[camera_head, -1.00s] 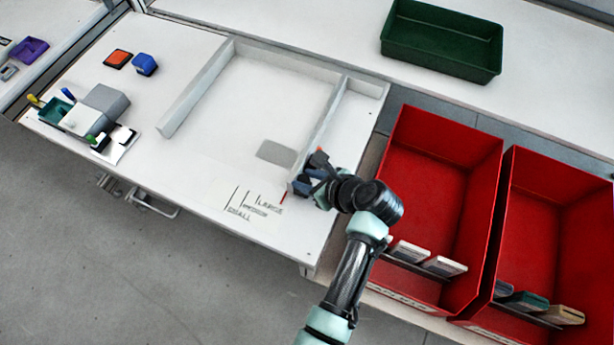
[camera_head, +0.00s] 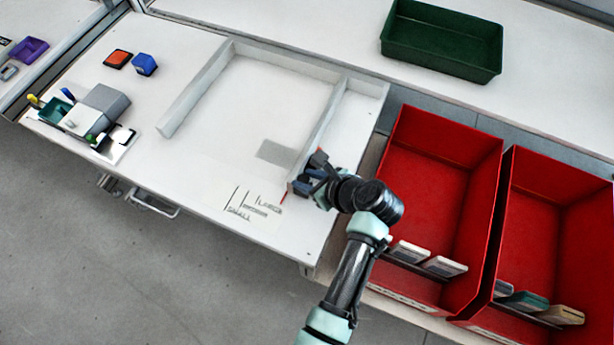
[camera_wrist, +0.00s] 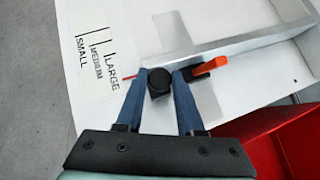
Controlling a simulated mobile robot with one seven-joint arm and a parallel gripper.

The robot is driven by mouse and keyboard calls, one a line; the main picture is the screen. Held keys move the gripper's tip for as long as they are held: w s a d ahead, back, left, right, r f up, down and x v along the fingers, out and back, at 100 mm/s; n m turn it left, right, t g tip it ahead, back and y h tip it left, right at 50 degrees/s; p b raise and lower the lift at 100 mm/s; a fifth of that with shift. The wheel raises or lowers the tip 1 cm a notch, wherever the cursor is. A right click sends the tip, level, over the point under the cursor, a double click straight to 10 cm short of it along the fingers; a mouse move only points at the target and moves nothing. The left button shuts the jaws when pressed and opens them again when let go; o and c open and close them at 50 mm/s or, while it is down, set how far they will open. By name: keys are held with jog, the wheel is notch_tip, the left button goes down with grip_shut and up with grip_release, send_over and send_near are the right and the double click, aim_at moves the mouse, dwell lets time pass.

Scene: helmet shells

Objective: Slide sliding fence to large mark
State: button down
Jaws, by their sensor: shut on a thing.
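The sliding fence (camera_head: 325,122) is a pale bar running across the right part of the white board, and it also shows in the wrist view (camera_wrist: 235,45). My gripper (camera_head: 312,180) is at its near end. An orange-tipped clamp lever (camera_wrist: 208,66) lies just right of the fingers. A red pointer (camera_head: 283,197) sticks out at the fence's near end, right of the large mark (camera_head: 257,200), apart from it.
The medium and small marks lie left of the large one on the scale label (camera_head: 235,222). A grey patch (camera_head: 277,153) lies on the board left of the fence. Red bins (camera_head: 447,135) stand to the right. A green tray (camera_head: 440,45) is at the back.

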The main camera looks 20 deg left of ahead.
jog(key=a+p, duration=0.3)
jog(key=a, duration=0.2)
jog(key=shift+w+a+r, duration=0.1)
jog(key=shift+a+r, duration=0.05)
jog(key=shift+a, duration=0.25)
jog(key=c, duration=0.5)
grip_release()
jog(key=shift+d, duration=0.1)
jog(key=v, duration=1.2)
jog(key=shift+s+d+r+p, duration=0.2)
jog(key=shift+d+p, duration=0.1)
jog(key=shift+p, duration=0.05)
